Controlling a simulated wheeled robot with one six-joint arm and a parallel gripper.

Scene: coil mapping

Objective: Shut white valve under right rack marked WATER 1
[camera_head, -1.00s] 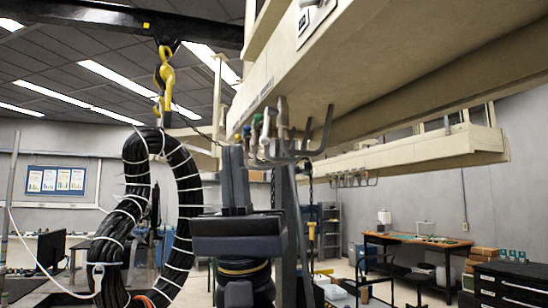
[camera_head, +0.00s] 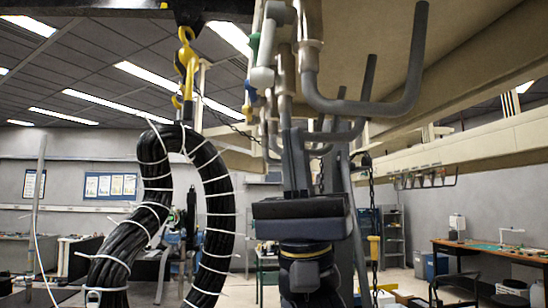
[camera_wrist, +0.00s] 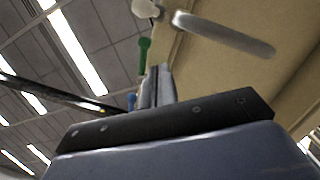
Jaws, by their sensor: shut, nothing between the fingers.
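A white valve (camera_head: 267,48) hangs under the overhead cream rack (camera_head: 470,45), near the top middle of the head view. In the wrist view a white valve (camera_wrist: 146,8) shows at the top edge, with a grey pipe beside it. My gripper (camera_head: 294,140) points upward below the row of valves, shut and empty. In the wrist view its fingertips (camera_wrist: 158,72) stand upright, apart from the white valve. A green valve (camera_head: 254,46) and a blue one (camera_head: 247,112) are beside the white one. No WATER 1 label is readable now.
Bent grey hooks (camera_head: 385,90) hang from the rack to the right of my gripper. A black cable coil (camera_head: 215,195) hangs from a yellow crane hook (camera_head: 187,62) at left. A chain (camera_head: 372,205) hangs at right. A wooden workbench (camera_head: 490,247) stands at far right.

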